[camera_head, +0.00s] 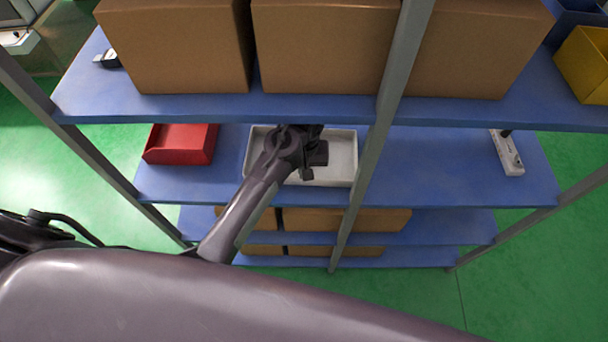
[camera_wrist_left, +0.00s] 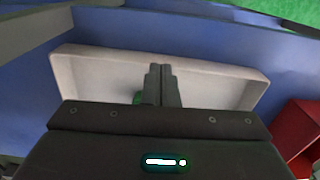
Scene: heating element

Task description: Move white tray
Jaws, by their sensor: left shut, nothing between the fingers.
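The white tray (camera_head: 343,160) stands on the second blue shelf from the top, partly hidden behind my left arm in the head view. It also shows in the left wrist view (camera_wrist_left: 215,71), lying across the picture. My left gripper (camera_head: 312,160) is over the tray, its arm reaching in from the lower left. In the wrist view the left gripper (camera_wrist_left: 162,72) has its two fingers together over the tray, with nothing between them. A small green thing (camera_wrist_left: 138,97) shows beside the fingers, partly hidden. My right gripper is not in view.
A red bin (camera_head: 182,144) stands left of the tray. A grey upright post (camera_head: 376,140) runs close to the tray's right side. The top shelf (camera_head: 300,107) with cardboard boxes (camera_head: 320,45) hangs above. The shelf right of the post is mostly clear, with a white power strip (camera_head: 507,152) at its far end.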

